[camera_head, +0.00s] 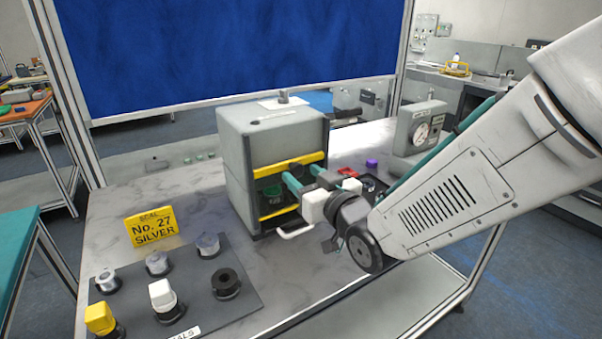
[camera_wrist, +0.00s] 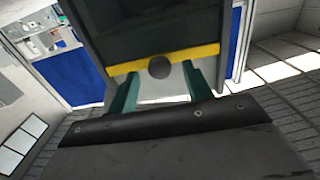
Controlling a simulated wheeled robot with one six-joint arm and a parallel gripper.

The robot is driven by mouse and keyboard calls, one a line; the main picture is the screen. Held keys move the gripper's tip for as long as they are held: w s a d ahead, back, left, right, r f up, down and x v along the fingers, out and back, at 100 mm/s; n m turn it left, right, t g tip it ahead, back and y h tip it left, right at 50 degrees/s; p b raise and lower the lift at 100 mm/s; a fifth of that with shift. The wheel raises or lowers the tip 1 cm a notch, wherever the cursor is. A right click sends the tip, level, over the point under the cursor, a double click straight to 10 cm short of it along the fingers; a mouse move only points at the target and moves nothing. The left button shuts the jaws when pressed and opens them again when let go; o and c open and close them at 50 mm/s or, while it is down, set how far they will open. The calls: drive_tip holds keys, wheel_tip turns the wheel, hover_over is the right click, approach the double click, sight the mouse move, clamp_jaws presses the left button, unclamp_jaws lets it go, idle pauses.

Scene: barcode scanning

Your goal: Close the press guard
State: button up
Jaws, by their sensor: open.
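The press (camera_head: 247,150) is a grey box-shaped housing on the grey-marbled table. Its guard has a yellow lower edge (camera_head: 268,170) with a dark round knob, which also shows in the wrist view (camera_wrist: 159,67). The guard stands raised; below it is an opening with a green part (camera_head: 271,191) inside, and a second yellow bar (camera_head: 278,212) crosses the bottom. My gripper (camera_head: 302,174) is at the press front, its teal fingers open. In the wrist view the fingers stand on either side of the knob, with gaps visible. Whether they touch the guard is unclear.
A yellow sign (camera_head: 152,227) reads "SEAL No. 27 SILVER". A dark mat (camera_head: 205,300) with several stamps lies at the front left. A gauge box (camera_head: 418,128) stands behind my arm. A white handle (camera_head: 296,232) juts from the press base. A purple cap (camera_head: 372,163) lies right of the press.

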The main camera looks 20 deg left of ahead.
drive_tip(key=shift+x, duration=1.05)
clamp_jaws()
drive_tip(key=shift+d+f, duration=0.1)
drive_tip(key=shift+f, duration=1.65)
drive_tip(key=shift+s, duration=0.1)
unclamp_jaws()
drive_tip(key=v, duration=0.7)
drive_tip(key=shift+s+d, duration=0.2)
drive_tip(key=shift+d, duration=0.05)
